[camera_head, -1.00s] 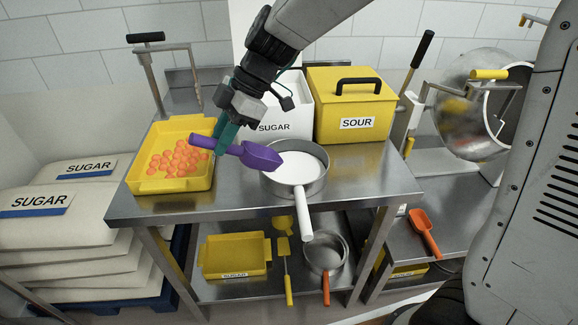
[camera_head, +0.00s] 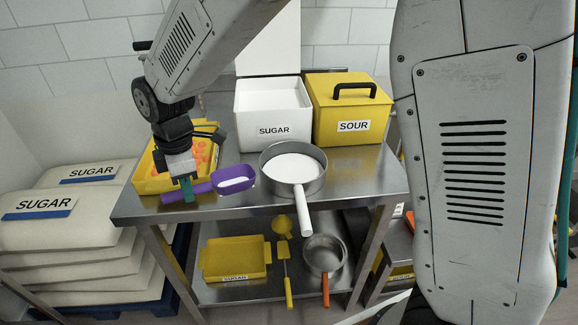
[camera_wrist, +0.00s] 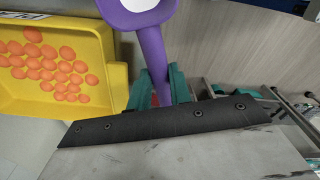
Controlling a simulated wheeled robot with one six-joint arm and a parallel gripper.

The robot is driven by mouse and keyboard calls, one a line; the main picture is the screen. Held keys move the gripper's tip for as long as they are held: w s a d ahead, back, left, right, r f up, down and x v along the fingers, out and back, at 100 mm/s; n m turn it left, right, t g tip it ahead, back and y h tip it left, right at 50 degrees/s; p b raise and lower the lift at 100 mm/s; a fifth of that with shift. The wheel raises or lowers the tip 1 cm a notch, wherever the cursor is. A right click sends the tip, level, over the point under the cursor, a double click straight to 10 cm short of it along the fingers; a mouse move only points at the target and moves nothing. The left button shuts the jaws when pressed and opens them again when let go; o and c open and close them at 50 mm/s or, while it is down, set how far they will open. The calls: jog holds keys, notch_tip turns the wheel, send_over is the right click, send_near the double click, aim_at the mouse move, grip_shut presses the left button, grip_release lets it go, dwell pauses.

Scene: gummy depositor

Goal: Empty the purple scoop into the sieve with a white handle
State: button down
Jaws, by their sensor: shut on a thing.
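The purple scoop (camera_head: 233,180) is held by its handle in my gripper (camera_head: 187,188), which is shut on it. The scoop is roughly level, its bowl facing up with white powder inside. It hangs above the left front part of the steel table, left of the sieve and apart from it. The wrist view also shows the scoop (camera_wrist: 152,45) between the green fingers of my gripper (camera_wrist: 160,88). The sieve with a white handle (camera_head: 322,179) stands on the table, its handle pointing forward over the front edge. White powder lies in it.
A yellow tray of orange gummies (camera_head: 146,184) is behind my gripper at left. An open white SUGAR box (camera_head: 262,108) and a yellow SOUR box (camera_head: 338,112) stand at the back. The lower shelf holds a yellow tray (camera_head: 235,258) and an orange-handled sieve (camera_head: 325,258).

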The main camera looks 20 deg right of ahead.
jog(key=shift+a+f+h, duration=0.15)
jog(key=shift+a+f, duration=0.15)
jog(key=shift+f, duration=0.25)
jog(key=shift+a+f+h, duration=0.15)
jog(key=shift+a+f, duration=0.1)
jog(key=shift+f, duration=0.25)
jog(key=shift+r, duration=0.1)
jog(key=shift+s+r, duration=0.15)
jog(key=shift+r, duration=2.3)
jog(key=s, duration=0.8)
